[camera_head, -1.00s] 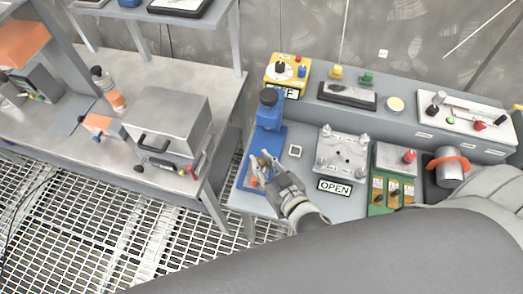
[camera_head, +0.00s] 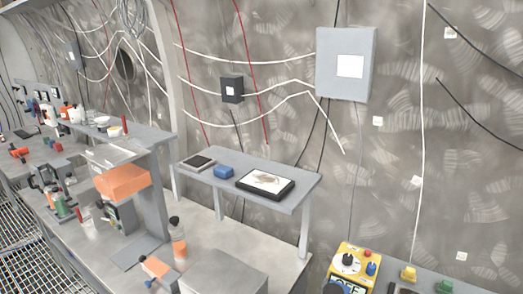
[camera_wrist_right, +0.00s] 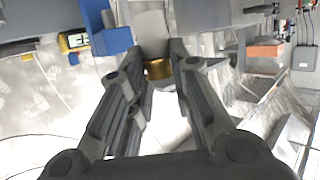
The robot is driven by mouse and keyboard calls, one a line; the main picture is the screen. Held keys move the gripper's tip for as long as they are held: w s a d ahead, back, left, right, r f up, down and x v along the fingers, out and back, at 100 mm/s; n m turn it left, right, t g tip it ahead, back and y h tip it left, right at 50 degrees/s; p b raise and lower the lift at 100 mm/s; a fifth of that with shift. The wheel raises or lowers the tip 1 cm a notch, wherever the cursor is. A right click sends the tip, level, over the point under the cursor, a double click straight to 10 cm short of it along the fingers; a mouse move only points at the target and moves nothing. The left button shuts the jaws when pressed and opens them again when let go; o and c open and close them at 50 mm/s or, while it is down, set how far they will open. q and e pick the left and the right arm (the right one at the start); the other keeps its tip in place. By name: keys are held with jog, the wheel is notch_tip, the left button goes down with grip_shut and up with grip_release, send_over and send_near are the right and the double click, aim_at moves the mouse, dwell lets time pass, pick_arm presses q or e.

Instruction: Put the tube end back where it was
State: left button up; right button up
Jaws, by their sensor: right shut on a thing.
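In the right wrist view my right gripper (camera_wrist_right: 160,72) is shut on a brass-coloured round piece (camera_wrist_right: 158,69), which may be the tube end. A pale grey block (camera_wrist_right: 153,30) shows directly beyond it; I cannot tell whether the two are one part. The fingers hide the sides of the held piece. The blue stand (camera_wrist_right: 112,40) is at upper left in that view, apart from the fingers. Neither gripper is in the head view.
The yellow meter (camera_head: 352,266) stands at the head view's bottom edge; it also shows in the wrist view (camera_wrist_right: 72,42). A small raised shelf (camera_head: 225,188) carries a framed picture (camera_head: 265,183). An orange box (camera_head: 122,181) and bottle (camera_head: 178,242) stand on the left bench.

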jog(key=w+d+r+m+h+b, duration=0.1)
jog(key=w+d+r+b, duration=0.2)
jog(key=w, duration=0.3)
jog(key=w+d+r+h+b, duration=0.1)
jog(key=w+d+r+b, duration=0.2)
jog(key=w, duration=0.3)
jog(key=shift+d+m+b, duration=0.4)
jog(key=shift+d+b, duration=0.1)
jog(key=shift+b, duration=0.05)
jog(key=shift+r, duration=0.1)
jog(key=shift+a, duration=0.1)
